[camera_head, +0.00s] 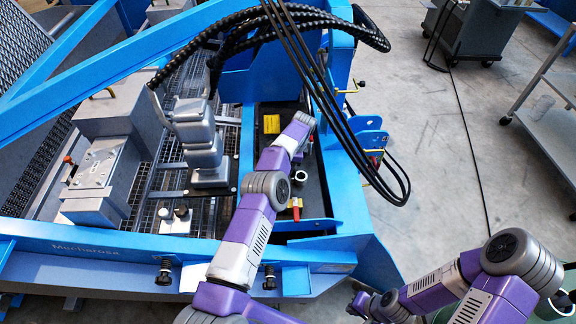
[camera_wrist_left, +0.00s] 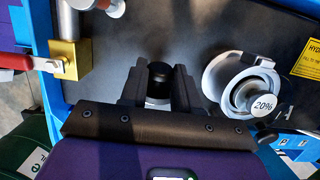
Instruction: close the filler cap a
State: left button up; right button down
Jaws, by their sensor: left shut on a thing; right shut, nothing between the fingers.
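In the left wrist view a round filler fitting (camera_wrist_left: 216,68) with a white ring flange sits on the dark panel, right of my left gripper. A silver cap (camera_wrist_left: 262,104) marked "20%" shows at it, seemingly tilted; I cannot tell how firmly it is seated or which cap is "a". My left gripper (camera_wrist_left: 160,86) is shut on a black-topped round knob (camera_wrist_left: 160,71) with a pale lower part. In the head view my left arm reaches over the blue machine, and its fingers are hidden. My right gripper (camera_head: 356,303) is shut and empty at the lower right, outside the machine.
A red-handled valve (camera_wrist_left: 22,62) with a brass block (camera_wrist_left: 70,58) stands left of my left gripper. Black hoses (camera_head: 322,85) hang in loops beside my left arm. The blue machine frame (camera_head: 362,245) edges the panel.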

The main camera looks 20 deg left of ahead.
dwell(0.3)
pick_arm(q)
jog(key=o, duration=1)
